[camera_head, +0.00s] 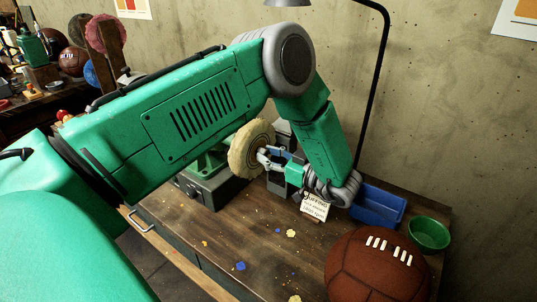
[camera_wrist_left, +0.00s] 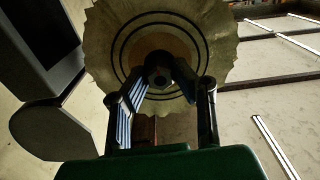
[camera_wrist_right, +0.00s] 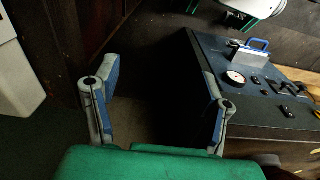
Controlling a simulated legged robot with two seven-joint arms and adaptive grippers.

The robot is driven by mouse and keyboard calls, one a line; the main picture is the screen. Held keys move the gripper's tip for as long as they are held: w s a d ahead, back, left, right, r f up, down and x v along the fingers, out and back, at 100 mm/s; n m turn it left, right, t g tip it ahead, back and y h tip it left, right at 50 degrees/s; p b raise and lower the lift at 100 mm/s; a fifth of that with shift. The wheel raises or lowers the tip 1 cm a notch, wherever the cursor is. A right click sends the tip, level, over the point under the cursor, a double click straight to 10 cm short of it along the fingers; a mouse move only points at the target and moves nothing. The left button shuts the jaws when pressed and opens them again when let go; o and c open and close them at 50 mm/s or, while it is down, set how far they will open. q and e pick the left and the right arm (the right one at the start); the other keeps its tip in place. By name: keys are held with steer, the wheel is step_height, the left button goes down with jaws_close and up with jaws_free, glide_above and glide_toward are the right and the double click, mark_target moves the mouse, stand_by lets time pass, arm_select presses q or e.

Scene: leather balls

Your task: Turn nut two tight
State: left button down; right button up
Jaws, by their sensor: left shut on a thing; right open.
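A pale cloth buffing wheel (camera_head: 246,152) stands upright on a grey and green bench machine (camera_head: 212,178) on the wooden workbench. In the left wrist view the wheel (camera_wrist_left: 112,50) fills the top, with dark rings stitched around its hub. A dark nut (camera_wrist_left: 159,76) sits at its centre. My left gripper (camera_head: 267,156) reaches the wheel's hub from the right, and its fingertips are shut on the nut, partly hiding it. My right gripper (camera_wrist_right: 160,75) is open and empty, and shows only in the right wrist view.
On the bench (camera_head: 200,238) are a brown leather ball (camera_head: 370,270), a green bowl (camera_head: 429,234), a blue bin (camera_head: 377,208), a small written card (camera_head: 315,206) and loose scraps. A black lamp stand (camera_head: 375,90) rises behind my arm. A blue-topped cabinet (camera_wrist_right: 245,75) stands right of my right gripper.

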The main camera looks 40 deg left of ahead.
arm_select(q)
steer(key=shift+f+m, duration=0.2)
steer(key=shift+m, duration=0.2)
steer(key=c, duration=1.3)
jaws_free()
steer(key=shift+c, duration=0.2)
steer(key=shift+w, duration=0.15)
steer(key=w+d, duration=0.1)
steer(key=d, duration=1.1)
steer(key=shift+w, duration=0.2)
steer(key=shift+d, duration=0.1)
